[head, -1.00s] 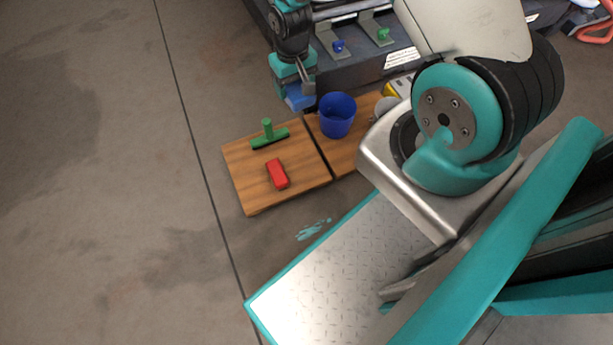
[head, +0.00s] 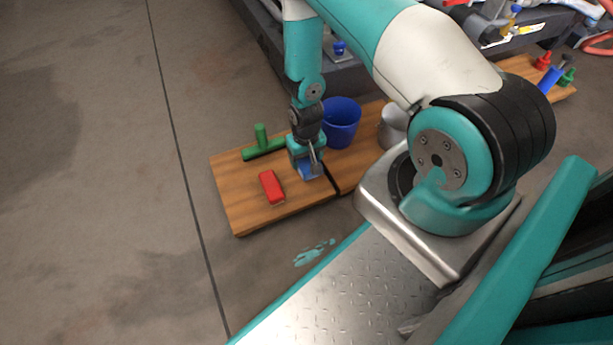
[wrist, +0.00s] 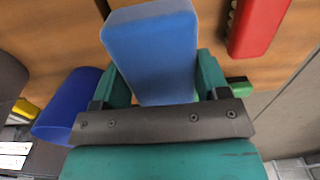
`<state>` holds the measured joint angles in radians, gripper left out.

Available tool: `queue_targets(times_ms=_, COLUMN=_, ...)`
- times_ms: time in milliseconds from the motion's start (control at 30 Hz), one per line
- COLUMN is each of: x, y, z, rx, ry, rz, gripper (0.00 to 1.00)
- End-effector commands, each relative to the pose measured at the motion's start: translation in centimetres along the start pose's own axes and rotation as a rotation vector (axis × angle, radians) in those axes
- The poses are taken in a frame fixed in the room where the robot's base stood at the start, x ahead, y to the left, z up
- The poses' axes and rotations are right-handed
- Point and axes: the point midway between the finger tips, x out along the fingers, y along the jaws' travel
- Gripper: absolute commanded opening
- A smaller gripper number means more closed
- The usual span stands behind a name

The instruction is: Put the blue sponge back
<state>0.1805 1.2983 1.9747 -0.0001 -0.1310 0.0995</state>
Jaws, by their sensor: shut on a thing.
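The blue sponge (wrist: 152,50) is a light-blue block between the two teal fingers of my gripper (wrist: 157,85) in the wrist view. My gripper is shut on it. In the head view my gripper (head: 308,160) points down over the wooden board (head: 240,205), with the sponge (head: 309,171) showing below the fingers. The sponge is at or just above the board, near its right edge; I cannot tell whether it touches. It is to the right of the red block and in front of the blue bucket.
A red block (head: 271,187) and a green squeegee (head: 262,146) lie on the same board. A blue bucket (head: 341,125) and a grey metal container (head: 393,125) stand close by on the right. Red, blue and green items (head: 552,76) stand at the far right. The left floor is clear.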

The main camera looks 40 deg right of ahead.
Motion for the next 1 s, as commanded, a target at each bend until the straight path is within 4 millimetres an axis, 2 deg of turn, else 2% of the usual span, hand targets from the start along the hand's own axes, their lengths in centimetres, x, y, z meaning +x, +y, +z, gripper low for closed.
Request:
queue_targets(times_ms=33, x=1.4, y=0.0, z=0.0, rx=0.0, ry=-0.001, rz=0.0, gripper=0.49)
queue_targets(times_ms=267, x=2.9, y=0.0, z=0.0, rx=0.0, ry=0.0, rz=0.0, gripper=0.49)
queue_targets(times_ms=500, x=6.6, y=0.0, z=0.0, rx=0.0, ry=-0.001, rz=0.0, gripper=0.49)
queue_targets(times_ms=900, x=7.0, y=0.0, z=0.0, rx=0.0, ry=-0.001, rz=0.0, gripper=0.49)
queue_targets(times_ms=933, x=6.9, y=0.0, z=0.0, rx=0.0, ry=0.0, rz=0.0, gripper=0.73)
queue_targets(times_ms=1000, x=6.8, y=0.0, z=0.0, rx=0.0, ry=0.0, rz=0.0, gripper=0.89)
